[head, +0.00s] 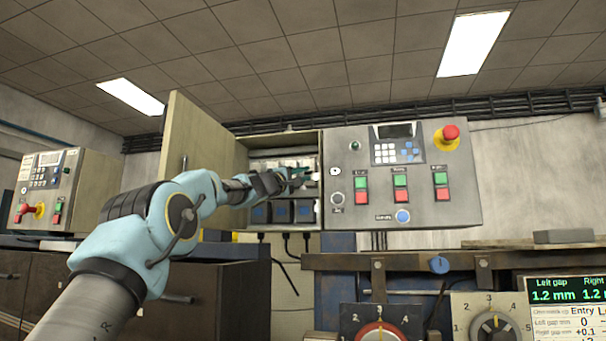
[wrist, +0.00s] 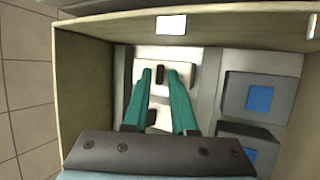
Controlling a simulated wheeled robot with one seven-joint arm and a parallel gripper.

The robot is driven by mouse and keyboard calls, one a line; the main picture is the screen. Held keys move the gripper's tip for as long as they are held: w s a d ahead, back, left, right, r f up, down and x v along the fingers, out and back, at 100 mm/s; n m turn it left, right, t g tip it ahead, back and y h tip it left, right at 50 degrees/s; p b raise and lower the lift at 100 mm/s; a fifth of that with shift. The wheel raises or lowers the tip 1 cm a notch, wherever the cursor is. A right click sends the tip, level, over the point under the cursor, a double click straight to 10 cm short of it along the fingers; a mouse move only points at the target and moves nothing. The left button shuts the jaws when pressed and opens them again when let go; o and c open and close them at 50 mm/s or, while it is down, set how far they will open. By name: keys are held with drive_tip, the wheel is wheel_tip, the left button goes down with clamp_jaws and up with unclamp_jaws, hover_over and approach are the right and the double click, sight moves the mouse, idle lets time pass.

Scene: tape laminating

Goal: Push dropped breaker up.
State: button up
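The open control cabinet (head: 246,153) holds a row of white breakers, small in the head view. In the wrist view, one white breaker (wrist: 178,54) with a black lever (wrist: 159,74) is just beyond my fingertips. A second black lever (wrist: 151,117) shows between the fingers, nearer the palm. I cannot tell which lever is dropped. My gripper (wrist: 159,75) reaches into the cabinet, its two teal fingers a little apart with no object visibly clamped. Whether a fingertip touches the breaker is unclear. In the head view my gripper (head: 304,174) partly hides the breaker row.
Dark boxes with blue faces (wrist: 259,99) lie beside the breakers, below them in the head view. The cabinet walls (wrist: 80,95) enclose the space closely. The open cabinet door (head: 203,132) stands left of my gripper. A button panel (head: 440,205) adjoins at right.

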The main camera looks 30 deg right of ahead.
drive_tip(key=shift+c, duration=0.2)
clamp_jaws()
